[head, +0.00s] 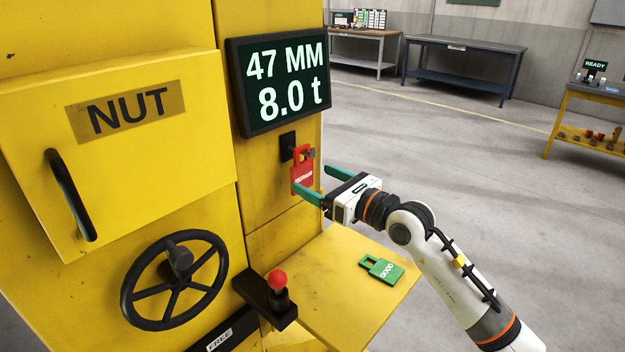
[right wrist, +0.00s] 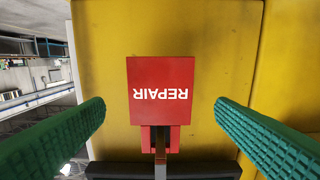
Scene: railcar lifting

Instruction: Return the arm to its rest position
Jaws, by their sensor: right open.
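My right gripper (head: 322,187) is in front of the yellow machine, its green fingers spread apart. A red tag marked REPAIR (head: 302,172) hangs on a dark hook mount (head: 288,146) on the machine's face, below the display. In the right wrist view the red tag (right wrist: 161,90) appears upside down between the two open fingers (right wrist: 160,128), with clear space on both sides, so nothing is gripped. My right arm reaches in from the lower right in the head view. My left gripper does not show.
A display (head: 281,80) reads 47 MM and 8.0 t. A green GOOD tag (head: 382,269) lies on the yellow shelf (head: 345,300). A red-knobbed lever (head: 277,280), a black handwheel (head: 174,279) and a NUT door (head: 120,160) are at left. Open floor lies to the right.

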